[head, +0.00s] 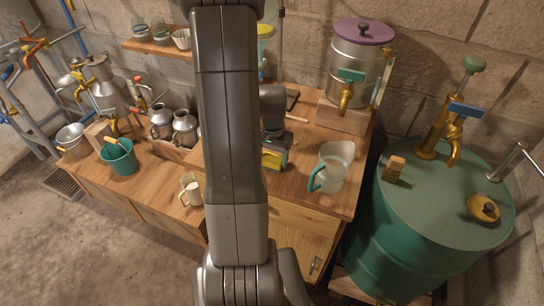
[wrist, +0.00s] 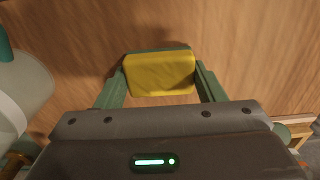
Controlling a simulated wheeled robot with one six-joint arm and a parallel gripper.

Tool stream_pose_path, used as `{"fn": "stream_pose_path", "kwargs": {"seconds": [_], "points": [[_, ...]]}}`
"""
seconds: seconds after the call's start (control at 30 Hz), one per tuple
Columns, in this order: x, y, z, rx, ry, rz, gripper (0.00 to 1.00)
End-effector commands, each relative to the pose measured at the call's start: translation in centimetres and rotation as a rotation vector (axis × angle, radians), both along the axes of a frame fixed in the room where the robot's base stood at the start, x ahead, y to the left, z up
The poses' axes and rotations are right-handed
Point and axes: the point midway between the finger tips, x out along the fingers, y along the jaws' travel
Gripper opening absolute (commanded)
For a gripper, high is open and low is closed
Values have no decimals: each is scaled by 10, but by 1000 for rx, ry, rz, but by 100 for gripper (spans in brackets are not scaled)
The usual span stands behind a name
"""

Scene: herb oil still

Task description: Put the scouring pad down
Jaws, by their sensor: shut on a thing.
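The scouring pad (wrist: 160,74) is a yellow block with a dark green layer along its far edge. It sits between the two green fingers of my gripper (wrist: 160,82) in the wrist view, and the gripper is shut on it. In the head view the pad (head: 272,160) shows below my gripper (head: 274,150), over the wooden bench top (head: 300,183). I cannot tell whether the pad touches the wood. My arm hides part of the bench to the left of it.
A clear jug (head: 333,166) with a teal handle stands close to the right of the pad. A steel urn (head: 356,65) with a brass tap is behind it. A mug (head: 191,188) and a green bucket (head: 119,158) stand left; a green drum (head: 440,205) stands right.

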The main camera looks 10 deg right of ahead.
Motion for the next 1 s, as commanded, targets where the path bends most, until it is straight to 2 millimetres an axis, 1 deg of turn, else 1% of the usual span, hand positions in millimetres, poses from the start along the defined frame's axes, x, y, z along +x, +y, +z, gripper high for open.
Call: {"fn": "stream_pose_path", "kwargs": {"seconds": [0.1, 0.13, 0.2, 0.23, 0.5, 0.67, 0.77, 1.0], "points": [[0, 0, -5, 0, 0, 0, 44], [0, 0, -4, 0, 0, 0, 67], [0, 0, -3, 0, 0, 0, 80], [0, 0, -3, 0, 0, 0, 84], [0, 0, -2, 0, 0, 0, 84], [1, 0, 7, 0, -2, 0, 84], [1, 0, 22, -1, -4, 0, 84], [2, 0, 71, -1, -7, 0, 84]]}}
